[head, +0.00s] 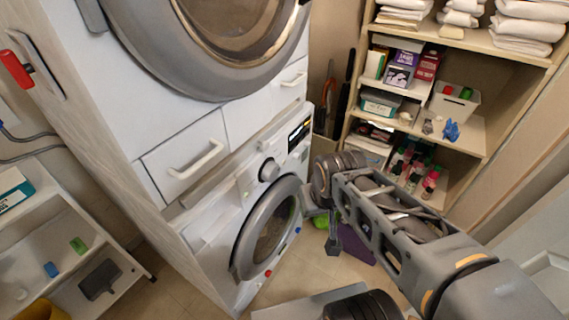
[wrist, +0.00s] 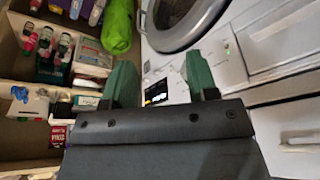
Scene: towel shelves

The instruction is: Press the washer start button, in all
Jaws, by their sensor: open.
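The white washer (head: 215,235) stands below a second front-loading machine, its round grey-rimmed door (head: 268,230) shut. Its control panel has a round dial (head: 269,170) and a dark lit display (head: 299,134). The display also shows in the wrist view (wrist: 156,92), between my fingers. I cannot make out which small mark is the start button. My gripper (wrist: 160,78) is open and empty, its two green fingertips apart and pointing toward the washer front. In the head view my arm reaches to the right of the washer door, and the fingertips cannot be made out.
The upper machine (head: 235,40) and white drawers (head: 186,158) rise above the washer. A wooden shelf unit (head: 485,130) with towels, boxes and bottles stands to the right. A green item (head: 320,221) lies on the floor. A low white shelf (head: 55,225) stands at the left.

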